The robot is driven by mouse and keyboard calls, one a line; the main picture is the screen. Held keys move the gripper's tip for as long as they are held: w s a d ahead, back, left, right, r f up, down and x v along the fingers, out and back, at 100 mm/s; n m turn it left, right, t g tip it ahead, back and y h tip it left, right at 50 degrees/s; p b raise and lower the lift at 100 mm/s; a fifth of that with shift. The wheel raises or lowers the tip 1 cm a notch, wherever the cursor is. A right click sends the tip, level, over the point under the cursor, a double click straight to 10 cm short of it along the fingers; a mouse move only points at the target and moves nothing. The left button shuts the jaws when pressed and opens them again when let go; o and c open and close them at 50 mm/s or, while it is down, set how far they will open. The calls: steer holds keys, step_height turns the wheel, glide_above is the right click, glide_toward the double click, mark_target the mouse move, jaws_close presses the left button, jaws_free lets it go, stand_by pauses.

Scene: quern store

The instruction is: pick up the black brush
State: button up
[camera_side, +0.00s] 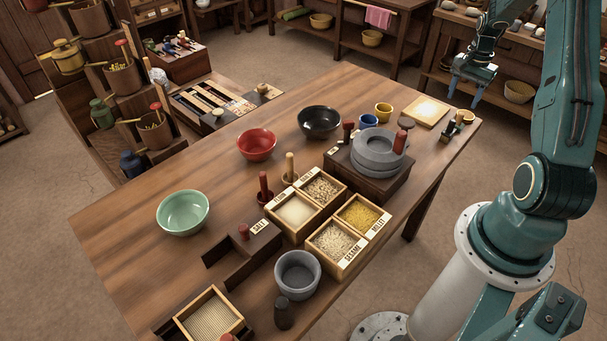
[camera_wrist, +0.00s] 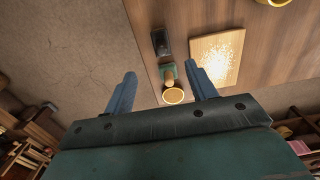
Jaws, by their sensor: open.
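A small black item (camera_wrist: 160,42), which looks like the black brush, lies near the table's edge in the wrist view, beyond my fingertips. In the side view it appears as a dark shape (camera_side: 449,131) at the table's right end; its details are too small to tell. My gripper (camera_wrist: 163,88) is open and empty, its two blue fingers spread wide. In the side view my gripper (camera_side: 473,78) is raised above and beyond that end of the table, apart from the brush.
A green piece with a round wooden knob (camera_wrist: 172,94) stands close to the black item. A pale board (camera_wrist: 234,37) lies beside them. Bare floor (camera_wrist: 60,50) lies past the table's edge.

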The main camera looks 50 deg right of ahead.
mark_target(454, 121)
steer(key=shift+f, duration=4.3)
steer(key=shift+f, duration=0.1)
steer(key=shift+w+f, duration=0.1)
steer(key=shift+f, duration=2.35)
steer(key=c, duration=1.1)
steer(key=shift+o, duration=0.2)
steer(key=shift+r, duration=0.15)
step_height(454, 121, up, 20)
